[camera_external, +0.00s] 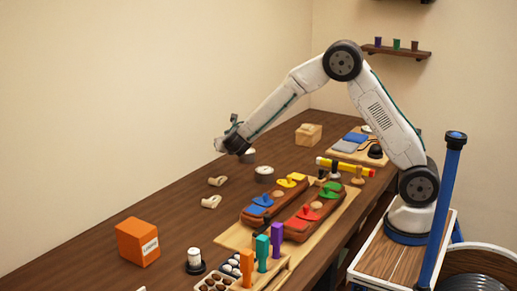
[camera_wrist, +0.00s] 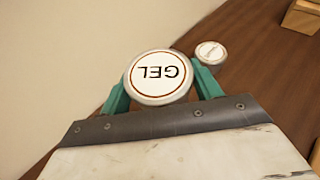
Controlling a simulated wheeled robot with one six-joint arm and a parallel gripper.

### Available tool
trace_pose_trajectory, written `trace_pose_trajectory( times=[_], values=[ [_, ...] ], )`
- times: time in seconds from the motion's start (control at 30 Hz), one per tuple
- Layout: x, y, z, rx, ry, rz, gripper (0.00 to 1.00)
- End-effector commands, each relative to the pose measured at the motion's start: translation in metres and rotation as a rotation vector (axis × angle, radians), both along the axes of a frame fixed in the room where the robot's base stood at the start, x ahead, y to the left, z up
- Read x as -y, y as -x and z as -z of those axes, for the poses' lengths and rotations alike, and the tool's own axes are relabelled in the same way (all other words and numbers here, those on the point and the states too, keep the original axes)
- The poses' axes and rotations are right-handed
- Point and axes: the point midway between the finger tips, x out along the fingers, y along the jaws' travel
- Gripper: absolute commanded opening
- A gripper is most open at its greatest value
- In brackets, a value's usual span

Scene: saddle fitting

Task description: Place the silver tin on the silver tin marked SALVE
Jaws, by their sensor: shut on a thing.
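My gripper (camera_external: 229,133) is at the end of the outstretched arm, above the far side of the table. In the wrist view its two teal fingers are shut on a round silver tin (camera_wrist: 158,77), whose white lid reads GEL upside down. The held tin's pale side shows at the gripper's left in the external view (camera_external: 219,145). A second silver tin (camera_wrist: 210,53) stands beyond it on the table; its lid lettering is too small to read. In the external view, one tin (camera_external: 249,156) is partly behind the gripper and another (camera_external: 264,174) stands nearer.
A cardboard-coloured box (camera_external: 308,135) stands farther back. Two cream pieces (camera_external: 214,191) lie left of the tins. An orange box (camera_external: 138,242) is at the front left. Brown trays with coloured pieces (camera_external: 290,208) fill the near right. Bare wood surrounds the tins.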

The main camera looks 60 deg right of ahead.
Motion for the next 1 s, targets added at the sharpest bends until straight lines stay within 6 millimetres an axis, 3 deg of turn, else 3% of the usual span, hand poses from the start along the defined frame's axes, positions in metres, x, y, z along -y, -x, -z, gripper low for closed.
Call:
trace_pose_trajectory(
  times=[0.03,0.2,0.33,0.53,0.67,1.0],
  values=[
    [0.028,0.011,0.001,-0.001,0.001,0.087,0.36],
    [0.098,0.058,0.006,-0.002,0.000,0.372,0.36],
    [0.126,0.097,0.010,-0.002,0.002,0.553,0.36],
    [0.134,0.131,0.012,0.001,0.001,0.704,0.36],
    [0.139,0.118,0.012,0.000,-0.001,0.724,0.36],
    [0.154,0.028,0.022,0.002,-0.001,0.722,0.36]
  ],
)
